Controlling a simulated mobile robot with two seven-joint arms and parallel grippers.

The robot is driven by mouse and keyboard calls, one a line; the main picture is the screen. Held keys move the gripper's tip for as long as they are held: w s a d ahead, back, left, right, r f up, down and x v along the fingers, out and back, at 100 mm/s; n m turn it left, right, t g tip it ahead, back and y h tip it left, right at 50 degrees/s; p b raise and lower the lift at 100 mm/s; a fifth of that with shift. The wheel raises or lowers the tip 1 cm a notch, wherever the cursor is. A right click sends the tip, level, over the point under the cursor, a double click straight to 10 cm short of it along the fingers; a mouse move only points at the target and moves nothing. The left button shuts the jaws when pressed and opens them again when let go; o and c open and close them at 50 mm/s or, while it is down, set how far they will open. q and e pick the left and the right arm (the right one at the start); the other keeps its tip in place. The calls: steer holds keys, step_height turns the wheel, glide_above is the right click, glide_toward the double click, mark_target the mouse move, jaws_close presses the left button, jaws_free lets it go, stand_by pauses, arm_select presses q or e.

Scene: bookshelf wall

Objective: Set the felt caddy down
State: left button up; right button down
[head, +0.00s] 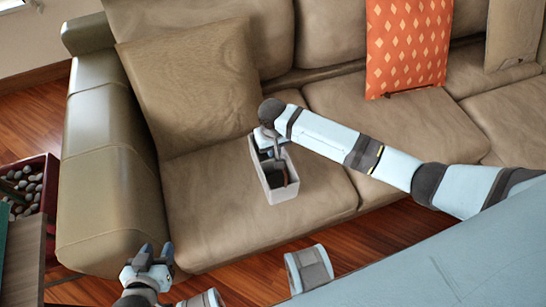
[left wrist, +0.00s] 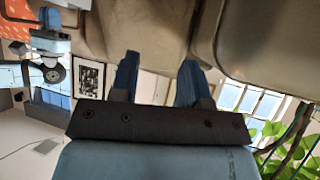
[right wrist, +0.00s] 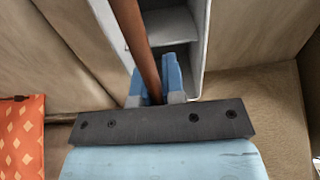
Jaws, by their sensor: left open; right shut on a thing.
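The felt caddy (head: 283,191) is a pale grey open box with inner compartments and a brown carrying bar. It is upright over the sofa's seat cushions in the head view; I cannot tell whether its base touches them. My right gripper (right wrist: 160,82) is shut on the brown bar (right wrist: 136,32), and the caddy's grey wall (right wrist: 197,45) shows beyond the fingers in the right wrist view. In the head view the right wrist partly hides the caddy's far end. My left gripper (head: 154,254) is open and empty, in front of the sofa near its left armrest.
The beige sofa (head: 215,230) has a bare seat around the caddy. A beige cushion (head: 190,85) leans at the left and an orange patterned cushion (head: 408,45) further right. A dark red box of grey stones (head: 22,185) stands at the left edge by a wooden surface (head: 25,255).

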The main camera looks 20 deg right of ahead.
mark_target(273, 160)
step_height(273, 160, down, 4)
steer(key=shift+r+b, duration=0.25)
steer(key=shift+b, duration=0.2)
steer(key=shift+f, duration=0.35)
arm_select(q)
steer(key=shift+d, duration=0.15)
arm_select(e)
steer(key=c, duration=1.2)
jaws_free()
steer(key=shift+f, duration=0.15)
arm_select(q)
steer(key=shift+f, duration=0.15)
